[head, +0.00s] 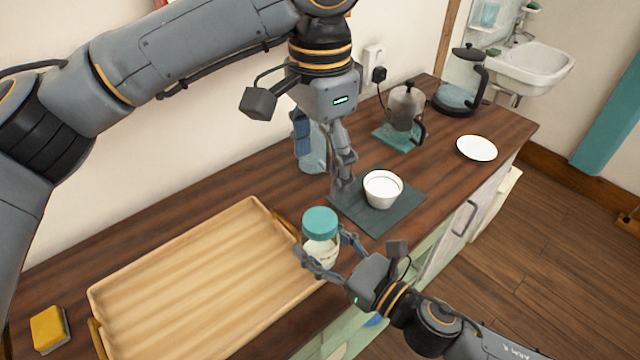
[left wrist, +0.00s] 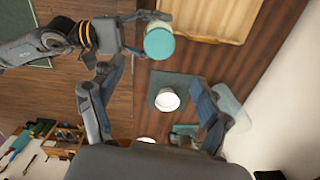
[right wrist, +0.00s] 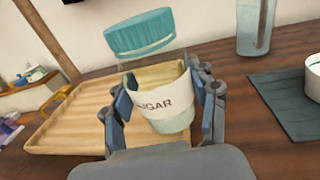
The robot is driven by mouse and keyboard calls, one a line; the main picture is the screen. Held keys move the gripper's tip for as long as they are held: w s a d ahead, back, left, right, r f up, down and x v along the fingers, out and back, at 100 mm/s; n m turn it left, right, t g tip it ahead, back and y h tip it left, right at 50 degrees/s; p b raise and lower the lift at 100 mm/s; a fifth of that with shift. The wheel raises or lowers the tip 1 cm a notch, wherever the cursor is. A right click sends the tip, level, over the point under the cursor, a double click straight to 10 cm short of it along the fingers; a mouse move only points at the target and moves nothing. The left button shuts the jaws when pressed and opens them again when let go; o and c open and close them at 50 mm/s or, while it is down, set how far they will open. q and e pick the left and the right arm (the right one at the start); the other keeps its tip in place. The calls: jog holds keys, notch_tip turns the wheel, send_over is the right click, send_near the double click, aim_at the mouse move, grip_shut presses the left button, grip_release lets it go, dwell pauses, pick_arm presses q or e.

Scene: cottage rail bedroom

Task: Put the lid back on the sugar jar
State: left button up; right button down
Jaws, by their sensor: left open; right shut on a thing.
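The sugar jar (head: 321,255) is clear with a pale label, and its "SUGAR" lettering shows in the right wrist view (right wrist: 158,104). The teal lid (head: 320,223) sits over the jar's mouth; it also shows in the right wrist view (right wrist: 140,33) and left wrist view (left wrist: 159,43). I cannot tell if it is fully seated. My right gripper (head: 326,248) is shut around the jar's body below the lid. My left gripper (head: 343,180) is open and empty, pointing down behind the jar, beside the white bowl (head: 383,190). The jar's base is partly hidden.
A wooden tray (head: 190,280) lies left of the jar. The bowl stands on a dark mat (head: 375,226). Behind are a clear bottle (head: 312,150), a coffee press (head: 405,108) and a kettle (head: 462,85). A white plate (head: 477,148) is at right, a yellow sponge (head: 49,328) at left.

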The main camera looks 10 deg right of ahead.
pick_arm(q)
jog(key=shift+r, duration=0.75)
